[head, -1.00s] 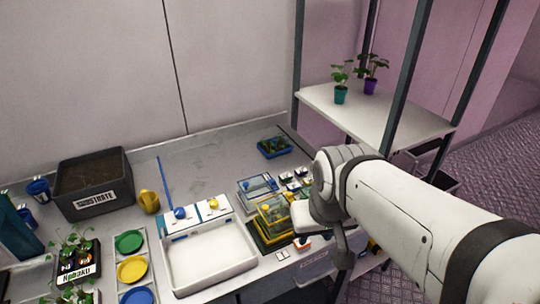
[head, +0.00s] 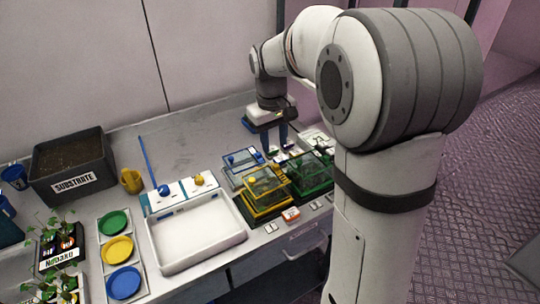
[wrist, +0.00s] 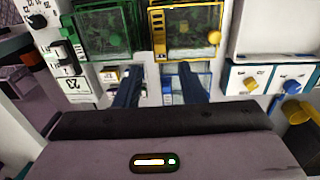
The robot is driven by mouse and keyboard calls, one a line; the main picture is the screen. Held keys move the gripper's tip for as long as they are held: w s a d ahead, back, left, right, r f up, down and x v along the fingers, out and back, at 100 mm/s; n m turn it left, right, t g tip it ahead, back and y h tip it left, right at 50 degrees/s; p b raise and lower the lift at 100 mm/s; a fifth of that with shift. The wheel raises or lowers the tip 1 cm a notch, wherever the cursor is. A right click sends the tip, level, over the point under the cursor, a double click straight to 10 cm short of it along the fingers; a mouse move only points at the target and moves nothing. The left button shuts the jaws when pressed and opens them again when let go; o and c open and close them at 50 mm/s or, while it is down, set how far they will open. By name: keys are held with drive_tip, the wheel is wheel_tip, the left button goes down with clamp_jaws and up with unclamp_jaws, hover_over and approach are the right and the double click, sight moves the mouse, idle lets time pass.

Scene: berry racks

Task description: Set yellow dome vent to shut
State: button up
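The yellow dome (head: 265,182) is a clear box with yellow edges on a yellow base, standing between the blue and green domes. It also shows upright at the top of the wrist view (wrist: 183,30). A round yellow vent knob (wrist: 214,38) sits on it in the wrist view; I cannot tell its setting. My gripper (head: 275,148) points down behind the domes, apart from the yellow one. In the wrist view its two dark blue fingers (wrist: 159,80) are spread with nothing held between them.
The green dome (head: 318,165) and blue dome (head: 238,158) stand close on either side. A white tray (head: 240,235) with a blue and a yellow knob behind it lies to the left. A substrate box (head: 100,160) stands further left. The back of the bench is fairly clear.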

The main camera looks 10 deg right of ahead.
sight(276, 165)
drive_tip(key=f, duration=0.7)
drive_tip(key=shift+d+f, duration=0.25)
drive_tip(key=shift+f, duration=0.05)
drive_tip(key=shift+c, duration=0.4)
clamp_jaws()
